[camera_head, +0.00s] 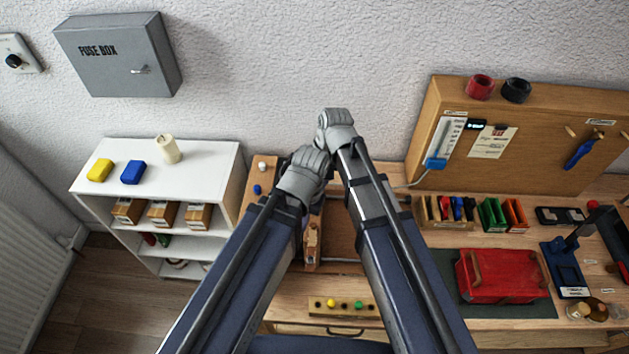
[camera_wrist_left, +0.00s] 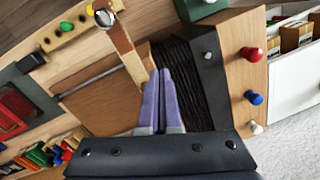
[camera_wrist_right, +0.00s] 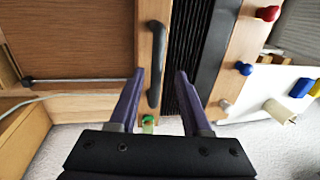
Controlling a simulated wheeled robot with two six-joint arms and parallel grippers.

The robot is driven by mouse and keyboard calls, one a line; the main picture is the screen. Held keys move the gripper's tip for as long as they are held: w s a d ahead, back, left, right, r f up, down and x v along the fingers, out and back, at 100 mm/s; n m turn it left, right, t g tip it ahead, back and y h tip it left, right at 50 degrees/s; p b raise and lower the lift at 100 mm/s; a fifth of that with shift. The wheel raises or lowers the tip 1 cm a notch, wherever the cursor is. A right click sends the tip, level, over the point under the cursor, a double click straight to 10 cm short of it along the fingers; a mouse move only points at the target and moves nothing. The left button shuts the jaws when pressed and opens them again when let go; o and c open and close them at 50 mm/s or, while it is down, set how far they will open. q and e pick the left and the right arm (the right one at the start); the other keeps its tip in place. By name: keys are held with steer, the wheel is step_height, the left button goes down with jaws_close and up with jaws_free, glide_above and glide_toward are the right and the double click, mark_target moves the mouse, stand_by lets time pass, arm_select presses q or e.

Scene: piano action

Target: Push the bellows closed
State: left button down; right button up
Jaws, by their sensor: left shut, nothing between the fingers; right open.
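The bellows (camera_wrist_left: 188,70) show black pleats between a wooden board (camera_wrist_left: 122,42) and a dark end strip (camera_wrist_left: 212,85) in the left wrist view. Pleats (camera_wrist_right: 183,60) also show in the right wrist view, beside the board's black bar handle (camera_wrist_right: 156,65). My left gripper (camera_wrist_left: 160,75) is shut and empty, its fingertips over the pleats near the board. My right gripper (camera_wrist_right: 160,75) is open, with the handle between its fingertips in the picture; I cannot tell whether they touch. In the head view my arms hide the bellows and fingers; part of the board (camera_head: 312,240) shows.
A wooden panel with red, blue and white knobs (camera_wrist_left: 254,97) stands beside the bellows. A metal rod (camera_wrist_right: 75,80) runs on the other side. A white shelf (camera_head: 220,160) is at left; a red box (camera_head: 500,275) and tools are at right.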

arm_select(q)
step_height(320, 180, up, 7)
steer(key=p, duration=0.7)
steer(key=shift+r, duration=0.2)
arm_select(e)
step_height(320, 180, up, 7)
steer(key=d, duration=0.1)
steer(key=shift+d+r, duration=0.2)
steer(key=shift+d, duration=0.05)
arm_select(q)
steer(key=shift+s+f, duration=0.1)
arm_select(e)
steer(key=shift+s+f, duration=0.1)
